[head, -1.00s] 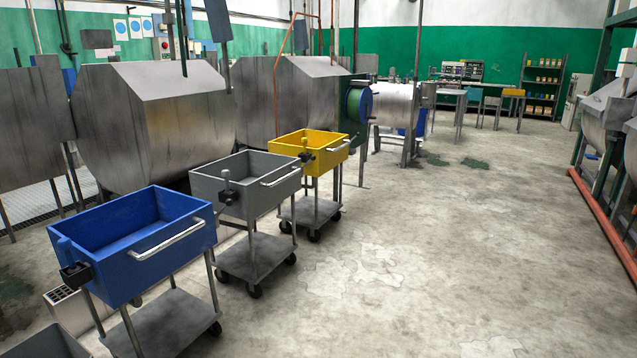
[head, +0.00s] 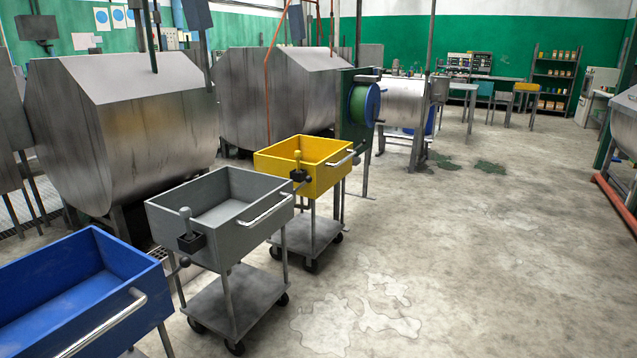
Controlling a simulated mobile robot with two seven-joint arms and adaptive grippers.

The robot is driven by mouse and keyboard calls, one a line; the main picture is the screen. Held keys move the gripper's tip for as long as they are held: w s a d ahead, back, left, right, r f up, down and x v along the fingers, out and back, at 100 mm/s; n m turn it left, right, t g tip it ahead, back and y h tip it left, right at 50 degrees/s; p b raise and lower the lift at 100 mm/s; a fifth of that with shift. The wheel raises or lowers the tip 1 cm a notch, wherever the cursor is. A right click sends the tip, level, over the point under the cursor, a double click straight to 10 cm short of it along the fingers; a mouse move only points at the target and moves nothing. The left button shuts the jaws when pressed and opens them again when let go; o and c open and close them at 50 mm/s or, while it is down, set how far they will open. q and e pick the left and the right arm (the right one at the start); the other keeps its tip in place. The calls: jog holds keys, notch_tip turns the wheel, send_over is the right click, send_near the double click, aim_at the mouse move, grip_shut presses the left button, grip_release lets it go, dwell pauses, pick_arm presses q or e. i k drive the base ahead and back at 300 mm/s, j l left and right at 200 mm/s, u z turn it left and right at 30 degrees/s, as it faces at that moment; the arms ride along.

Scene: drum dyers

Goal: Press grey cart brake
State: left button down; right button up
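The grey cart (head: 222,220) stands between the blue cart and the yellow cart, left of the picture's middle. Its grey tub is open and empty, on thin legs above a lower shelf with black casters. A silver handle (head: 266,210) runs along the tub's right side. Neither of my grippers is in view.
The blue cart (head: 115,258) fills the lower left corner, close to the grey one. The yellow cart (head: 325,185) stands just behind it. Large steel drums (head: 125,130) line the left. The concrete floor (head: 450,270) to the right is free.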

aim_at(309, 179)
jog(key=i, duration=3.15)
jog(key=z, duration=0.25)
